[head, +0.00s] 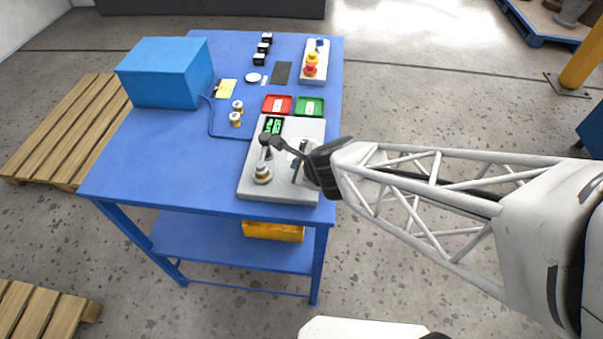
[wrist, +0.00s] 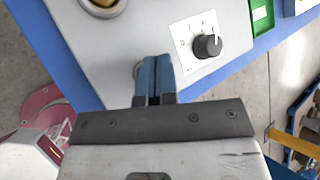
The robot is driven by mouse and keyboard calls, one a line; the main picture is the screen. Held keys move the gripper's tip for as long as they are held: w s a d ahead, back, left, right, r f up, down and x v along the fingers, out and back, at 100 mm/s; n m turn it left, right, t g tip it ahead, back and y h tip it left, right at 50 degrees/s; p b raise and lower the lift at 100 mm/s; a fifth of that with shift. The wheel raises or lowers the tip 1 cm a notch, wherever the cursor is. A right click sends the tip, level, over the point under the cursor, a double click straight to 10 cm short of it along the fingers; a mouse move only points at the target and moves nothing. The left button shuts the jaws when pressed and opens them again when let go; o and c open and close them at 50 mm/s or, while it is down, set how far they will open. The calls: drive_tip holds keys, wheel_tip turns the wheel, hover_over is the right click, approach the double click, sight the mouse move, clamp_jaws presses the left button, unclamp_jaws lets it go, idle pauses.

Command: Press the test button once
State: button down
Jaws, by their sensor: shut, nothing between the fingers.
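The grey control panel (head: 285,135) lies at the near right corner of the blue table. It carries a brass-and-white fitting (head: 262,174) and, in the wrist view, a black rotary knob (wrist: 207,46) on a white plate. My gripper (wrist: 154,60) is shut and empty, its blue-grey fingers over the panel's near edge, left of the knob. Contact between fingers and panel cannot be told. In the head view the fingers are hard to make out.
Red (head: 277,104) and green (head: 309,106) trays lie behind the panel. A dark ball-ended lever (head: 278,142) stands close to my gripper. A blue box (head: 166,72) is at the back left. The table's (head: 170,170) front left is clear.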

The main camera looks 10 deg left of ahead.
drive_tip(key=shift+r, duration=0.15)
drive_tip(key=shift+r, duration=2.35)
drive_tip(key=s+d+r+n+g+h, duration=0.1)
drive_tip(key=s+d+r+n, duration=0.3)
drive_tip(key=d, duration=0.4)
drive_tip(key=s+d+r+n+g+h, duration=0.1)
drive_tip(key=s+d+r+n+h, duration=0.2)
drive_tip(key=s+d+r+n, duration=0.2)
drive_tip(key=s+d+r+n+g+h, duration=0.2)
drive_tip(key=s+d+r+n, duration=0.2)
drive_tip(key=d+n, duration=0.5)
wheel_tip(320, 180, up, 2)
drive_tip(key=d, duration=0.2)
drive_tip(key=shift+s+d+r, duration=0.2)
drive_tip(key=shift+d+r, duration=0.05)
drive_tip(key=shift+d, duration=0.15)
